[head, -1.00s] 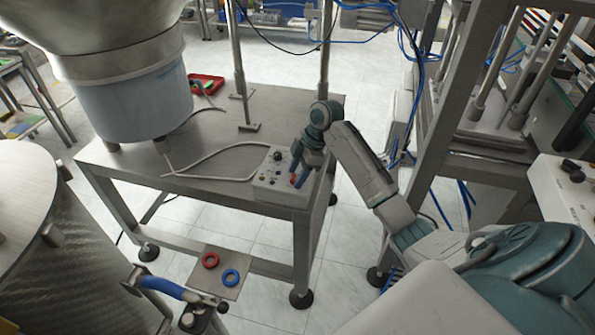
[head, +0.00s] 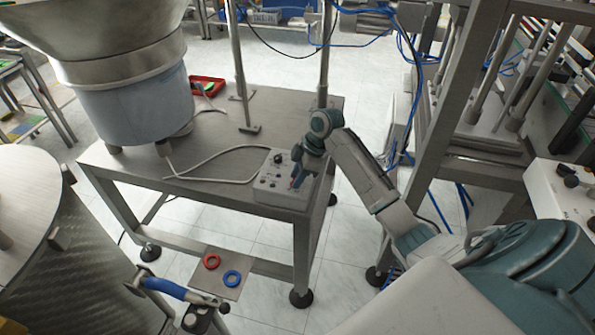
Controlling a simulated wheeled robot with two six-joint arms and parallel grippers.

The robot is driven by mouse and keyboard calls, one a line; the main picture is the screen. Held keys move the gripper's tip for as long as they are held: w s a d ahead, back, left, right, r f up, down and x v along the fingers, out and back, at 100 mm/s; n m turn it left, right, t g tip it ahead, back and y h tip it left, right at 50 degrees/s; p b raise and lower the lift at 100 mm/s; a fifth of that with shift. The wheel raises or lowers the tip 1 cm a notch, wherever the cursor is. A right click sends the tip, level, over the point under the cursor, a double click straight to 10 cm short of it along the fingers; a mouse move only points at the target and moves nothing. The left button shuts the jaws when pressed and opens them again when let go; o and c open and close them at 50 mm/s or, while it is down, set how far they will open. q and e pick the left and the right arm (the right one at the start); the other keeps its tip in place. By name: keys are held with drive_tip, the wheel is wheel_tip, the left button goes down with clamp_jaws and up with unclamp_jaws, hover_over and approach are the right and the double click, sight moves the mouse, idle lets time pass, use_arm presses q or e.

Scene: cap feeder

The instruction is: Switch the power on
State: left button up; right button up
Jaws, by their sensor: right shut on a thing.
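The control box (head: 270,185) is a light grey box with several dark knobs and small buttons on its sloped top. It sits at the front right corner of the steel table. My right gripper (head: 296,180) is over the right part of the box with its fingers pointing down. It is shut on the small red switch (head: 292,184), which is mostly hidden between the fingers. I cannot tell which position the switch is in. My left gripper is not in view.
The steel table (head: 215,140) carries a large metal bowl feeder (head: 130,100), posts and a red tray (head: 208,86). A red ring (head: 211,261) and a blue ring (head: 232,278) lie on a low plate. A steel frame (head: 490,150) stands at the right.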

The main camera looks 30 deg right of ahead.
drive_tip(key=m+p, duration=0.2)
drive_tip(key=p, duration=0.1)
drive_tip(key=m+t+h+p, duration=0.1)
drive_tip(key=m+p, duration=0.2)
drive_tip(key=p, duration=0.1)
drive_tip(key=m+t+h+p, duration=0.1)
drive_tip(key=m+p, duration=0.1)
drive_tip(key=p, duration=0.1)
drive_tip(key=shift+s+a+r+m+p, duration=0.2)
drive_tip(key=shift+a+r+m+p, duration=0.05)
drive_tip(key=shift+r+m+p, duration=0.15)
drive_tip(key=shift+f+m+t+h+p, duration=0.15)
drive_tip(key=shift+m+h+p, duration=0.15)
drive_tip(key=shift+m+p, duration=0.45)
drive_tip(key=shift+f+m+t+h+p, duration=0.15)
drive_tip(key=shift+m+h+p, duration=0.15)
drive_tip(key=shift+m+p, duration=0.4)
drive_tip(key=o, duration=1)
drive_tip(key=b+v, duration=0.2)
drive_tip(key=v, duration=0.8)
drive_tip(key=shift+r, duration=0.35)
drive_tip(key=shift+s, duration=0.1)
